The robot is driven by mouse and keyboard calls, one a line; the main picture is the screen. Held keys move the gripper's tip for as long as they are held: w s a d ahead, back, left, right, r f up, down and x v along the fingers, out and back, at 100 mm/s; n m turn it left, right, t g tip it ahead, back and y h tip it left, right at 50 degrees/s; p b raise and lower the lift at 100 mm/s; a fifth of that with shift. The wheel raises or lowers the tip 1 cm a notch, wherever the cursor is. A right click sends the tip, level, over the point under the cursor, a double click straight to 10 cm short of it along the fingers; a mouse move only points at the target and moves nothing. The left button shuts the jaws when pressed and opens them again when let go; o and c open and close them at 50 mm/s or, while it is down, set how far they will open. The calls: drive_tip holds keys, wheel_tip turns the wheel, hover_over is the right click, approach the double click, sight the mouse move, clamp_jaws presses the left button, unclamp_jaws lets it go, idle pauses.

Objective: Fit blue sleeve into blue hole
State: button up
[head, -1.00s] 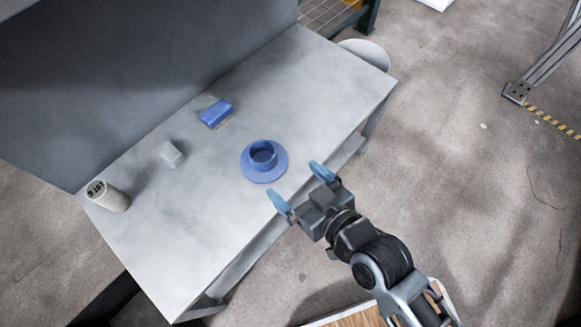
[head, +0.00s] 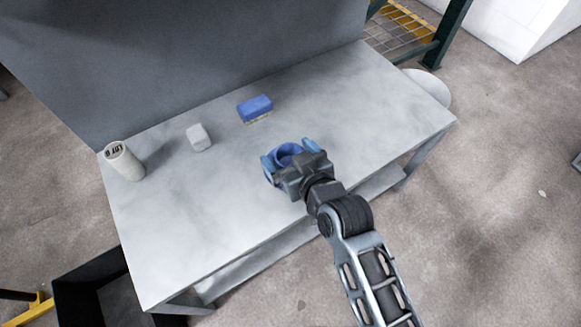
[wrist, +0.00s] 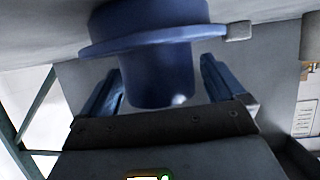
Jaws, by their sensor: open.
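The blue sleeve (head: 284,150), a round ring with an open top, is at the middle of the grey table, partly hidden by my gripper. In the wrist view the sleeve (wrist: 155,75) shows a smooth cylinder and a wide flange, close in front of the jaws. My gripper (head: 289,160) is open, with a blue finger on each side of the sleeve. In the wrist view my gripper (wrist: 160,90) shows gaps between the fingers and the cylinder. I cannot pick out a blue hole in these views.
A blue block (head: 255,108) with a paler underside, a small white block (head: 199,137) and a white labelled cylinder (head: 123,161) stand on the table (head: 225,215) behind and left of the sleeve. A grey panel (head: 200,50) rises along the back. The table's right part is clear.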

drive_tip(key=shift+w+a+f, duration=0.3)
drive_tip(key=shift+w, duration=0.3)
drive_tip(key=shift+c, duration=0.3)
drive_tip(key=c, duration=1.1)
drive_tip(key=shift+c, duration=0.2)
drive_tip(key=shift+r, duration=0.15)
